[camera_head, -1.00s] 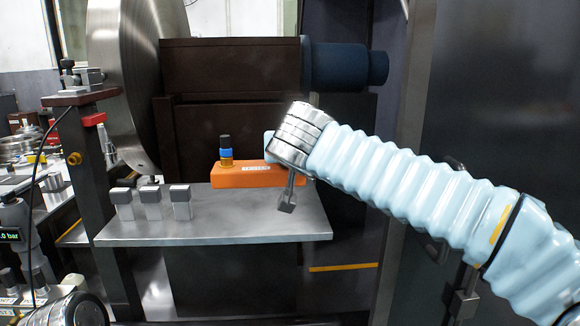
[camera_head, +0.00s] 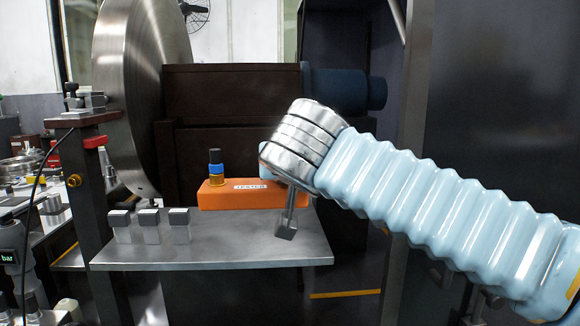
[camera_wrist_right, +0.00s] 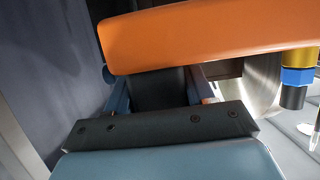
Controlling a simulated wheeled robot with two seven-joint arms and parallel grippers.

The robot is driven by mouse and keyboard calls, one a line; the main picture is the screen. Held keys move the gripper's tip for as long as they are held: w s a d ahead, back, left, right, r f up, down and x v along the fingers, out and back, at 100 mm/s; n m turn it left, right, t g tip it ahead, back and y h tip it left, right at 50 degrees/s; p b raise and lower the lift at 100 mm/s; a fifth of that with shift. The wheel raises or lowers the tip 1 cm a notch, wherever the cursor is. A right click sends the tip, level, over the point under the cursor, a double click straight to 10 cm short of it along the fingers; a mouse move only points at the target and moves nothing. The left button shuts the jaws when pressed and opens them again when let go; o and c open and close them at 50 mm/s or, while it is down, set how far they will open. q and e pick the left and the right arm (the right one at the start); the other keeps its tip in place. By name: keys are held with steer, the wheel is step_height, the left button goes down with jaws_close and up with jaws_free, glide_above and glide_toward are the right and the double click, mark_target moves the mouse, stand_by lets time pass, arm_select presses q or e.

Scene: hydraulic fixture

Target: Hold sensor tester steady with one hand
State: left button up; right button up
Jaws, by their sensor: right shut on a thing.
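The sensor tester is an orange box (camera_head: 225,197) with a white label and a brass, blue and black fitting on top. My right gripper (camera_wrist_right: 158,88) is shut on the tester; the grip itself is mostly hidden. I cannot tell whether the tester touches the shelf. My left gripper is out of view.
Several small metal blocks with dark tops (camera_head: 149,226) stand on the left of the shelf (camera_head: 230,250). A big steel disc (camera_head: 140,90) and a brown housing (camera_head: 230,92) stand behind. The shelf's front right is clear.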

steer(key=w+d+p, duration=0.1)
steer(key=w+p, duration=0.2)
steer(key=w, duration=1)
stand_by(0.6)
steer(key=shift+s+f+b, duration=0.1)
steer(key=shift+f+b, duration=5.35)
steer(key=shift+f, duration=0.05)
steer(key=shift+f+b, duration=1)
steer(key=shift+b, duration=0.05)
steer(key=shift+r, duration=0.1)
